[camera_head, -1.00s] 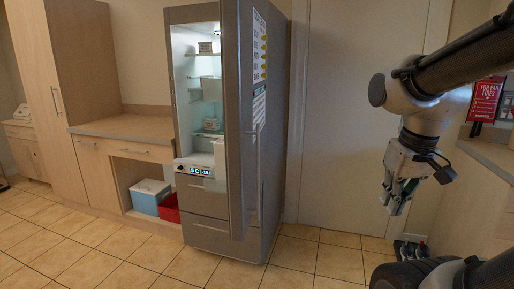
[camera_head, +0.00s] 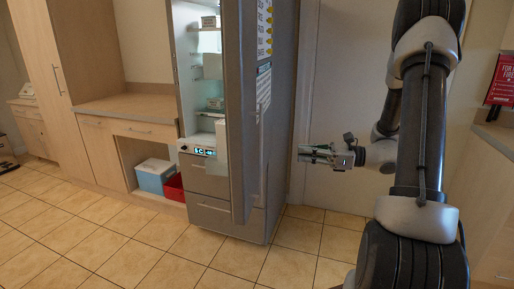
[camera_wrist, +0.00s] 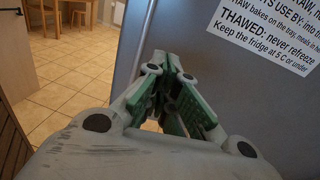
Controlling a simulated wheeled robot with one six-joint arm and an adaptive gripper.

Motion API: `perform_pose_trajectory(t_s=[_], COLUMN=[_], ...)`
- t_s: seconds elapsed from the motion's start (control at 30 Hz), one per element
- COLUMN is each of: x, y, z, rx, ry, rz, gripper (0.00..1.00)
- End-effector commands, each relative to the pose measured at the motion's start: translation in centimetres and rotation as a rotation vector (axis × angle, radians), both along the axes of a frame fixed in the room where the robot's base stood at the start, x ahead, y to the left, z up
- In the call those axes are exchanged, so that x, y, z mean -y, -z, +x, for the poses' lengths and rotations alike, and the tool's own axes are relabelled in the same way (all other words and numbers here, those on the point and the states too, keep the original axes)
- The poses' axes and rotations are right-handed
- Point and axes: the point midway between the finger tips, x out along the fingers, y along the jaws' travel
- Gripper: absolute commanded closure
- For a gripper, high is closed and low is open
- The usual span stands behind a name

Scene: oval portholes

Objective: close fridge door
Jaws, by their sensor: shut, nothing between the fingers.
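The grey fridge (camera_head: 220,215) stands in the middle of the head view. Its upper door (camera_head: 244,150) is swung open toward the camera, and the lit shelves (camera_head: 207,85) show to the left of it. My gripper (camera_head: 301,153) is shut and empty, level, and points left toward the outer face of the door. In the head view a gap shows between the fingertips and the door. In the wrist view the gripper (camera_wrist: 183,75) is in front of the grey door face (camera_wrist: 190,30), which bears a printed notice (camera_wrist: 268,30). I cannot tell any contact there.
A wooden counter (camera_head: 130,106) with a blue-and-white box (camera_head: 154,175) and a red bin (camera_head: 174,187) under it is left of the fridge. A pale closed door (camera_head: 345,60) is behind my arm. The tiled floor (camera_head: 130,240) in front is clear.

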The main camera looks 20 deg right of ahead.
Motion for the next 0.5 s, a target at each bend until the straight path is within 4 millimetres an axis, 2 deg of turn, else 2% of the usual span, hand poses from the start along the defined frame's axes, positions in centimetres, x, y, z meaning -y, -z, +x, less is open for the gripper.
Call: perform_pose_trajectory(t_s=[0.07,0.23,0.5], x=[-0.3,-1.9,-7.0], y=[-0.8,-0.8,-0.7], z=[0.1,0.8,3.3], rx=[-0.015,-0.027,-0.026], ry=[-0.001,-0.006,-0.009], rz=[0.046,0.05,0.047], gripper=[1.0,1.0,1.0])
